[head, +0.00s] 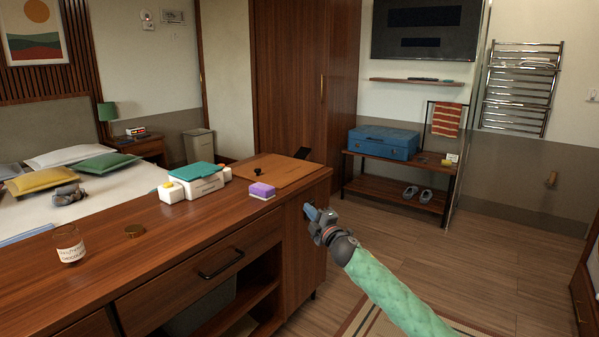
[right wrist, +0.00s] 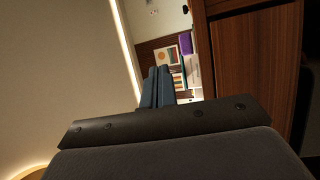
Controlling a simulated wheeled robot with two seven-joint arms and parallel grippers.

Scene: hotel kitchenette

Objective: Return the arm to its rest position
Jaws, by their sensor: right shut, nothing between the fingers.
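My right arm (head: 390,292), in a green sleeve, comes in from the lower right of the head view. My right gripper (head: 308,209) is off the right end of the wooden counter (head: 150,265), in open air close to its side. Its fingers are together and hold nothing. In the right wrist view the two blue-grey fingers (right wrist: 158,88) lie side by side with nothing between them. My left gripper is in neither view.
A bench with a blue case (head: 384,143) stands behind. Floor right is mostly clear.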

